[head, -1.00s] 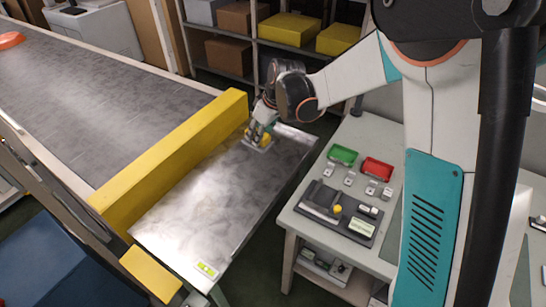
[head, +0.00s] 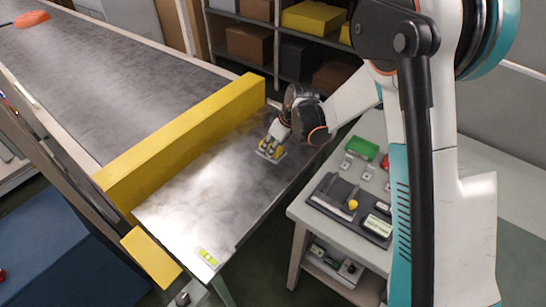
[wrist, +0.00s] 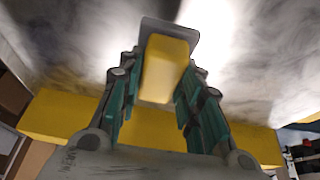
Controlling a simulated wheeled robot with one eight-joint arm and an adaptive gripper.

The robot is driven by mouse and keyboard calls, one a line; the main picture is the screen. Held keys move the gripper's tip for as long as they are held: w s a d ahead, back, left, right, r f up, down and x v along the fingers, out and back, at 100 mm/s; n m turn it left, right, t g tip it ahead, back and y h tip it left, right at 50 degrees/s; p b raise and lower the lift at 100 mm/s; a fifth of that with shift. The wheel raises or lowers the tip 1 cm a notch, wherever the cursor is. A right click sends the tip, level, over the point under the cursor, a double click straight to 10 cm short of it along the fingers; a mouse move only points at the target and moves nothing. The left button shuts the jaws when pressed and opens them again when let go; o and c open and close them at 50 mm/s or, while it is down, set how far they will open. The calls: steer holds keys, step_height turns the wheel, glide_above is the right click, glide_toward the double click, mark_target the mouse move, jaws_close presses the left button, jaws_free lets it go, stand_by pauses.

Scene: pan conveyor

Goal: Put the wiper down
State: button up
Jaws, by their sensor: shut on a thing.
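The wiper is a yellow block handle (wrist: 165,68) on a thin grey plate (wrist: 170,27) in the wrist view. In the head view the wiper (head: 266,154) is at the far right part of the shiny metal plate (head: 200,190). My gripper (head: 273,143) is shut on the yellow handle, with one teal finger on each side in the wrist view. The wiper's grey plate is at or very near the metal surface; I cannot tell if it touches.
A small level (head: 208,257) lies at the near end. Shelves with boxes are behind.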

steer(key=shift+f+b, duration=0.8)
steer(key=shift+f, duration=1.35)
steer(key=shift+f, duration=0.15)
steer(key=o, duration=1)
steer(key=p+v, duration=0.4)
steer(key=v, duration=0.8)
steer(key=shift+d+r, duration=0.1)
steer(key=shift+r, duration=0.15)
